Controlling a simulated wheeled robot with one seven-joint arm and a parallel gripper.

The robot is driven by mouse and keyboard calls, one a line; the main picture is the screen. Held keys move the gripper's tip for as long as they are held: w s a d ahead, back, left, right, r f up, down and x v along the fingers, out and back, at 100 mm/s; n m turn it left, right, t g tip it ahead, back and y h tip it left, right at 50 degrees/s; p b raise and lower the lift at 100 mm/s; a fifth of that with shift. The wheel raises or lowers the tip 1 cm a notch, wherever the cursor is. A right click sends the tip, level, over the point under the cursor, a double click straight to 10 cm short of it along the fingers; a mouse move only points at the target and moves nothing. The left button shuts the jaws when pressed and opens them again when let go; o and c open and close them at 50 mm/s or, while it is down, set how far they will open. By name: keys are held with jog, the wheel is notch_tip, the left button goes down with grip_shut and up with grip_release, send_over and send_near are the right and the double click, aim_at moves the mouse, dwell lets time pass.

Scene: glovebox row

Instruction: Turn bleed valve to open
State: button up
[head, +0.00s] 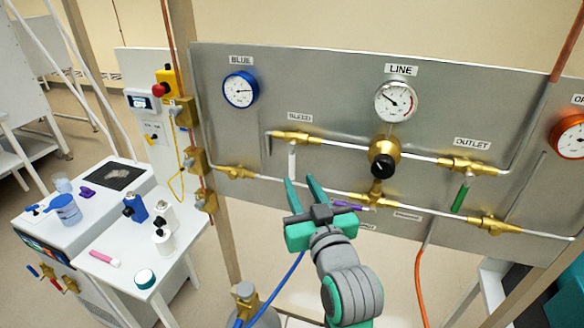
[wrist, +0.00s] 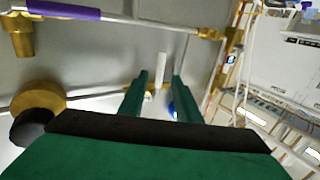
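The bleed valve (head: 297,137) is a brass body on the upper pipe, under the BLEED label. Its white lever handle (head: 292,160) hangs straight down, across the pipe's line. My gripper (head: 302,181) is open just below the handle, its green fingers pointing up toward the panel. In the wrist view the white handle (wrist: 160,69) shows between the two fingertips (wrist: 160,76), with space on both sides. I cannot tell whether a fingertip touches it. The brass valve body is mostly hidden there.
The black-knobbed regulator (head: 383,163) and the LINE gauge (head: 396,101) are right of the valve. The outlet valve has a green handle (head: 460,197). A purple handle (head: 345,205) is on the lower pipe beside my gripper. The blue gauge (head: 240,89) is upper left.

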aim_at(293, 170)
jog(key=x, duration=0.7)
jog(key=shift+w+a, duration=0.15)
jog(key=shift+w, duration=0.25)
grip_shut()
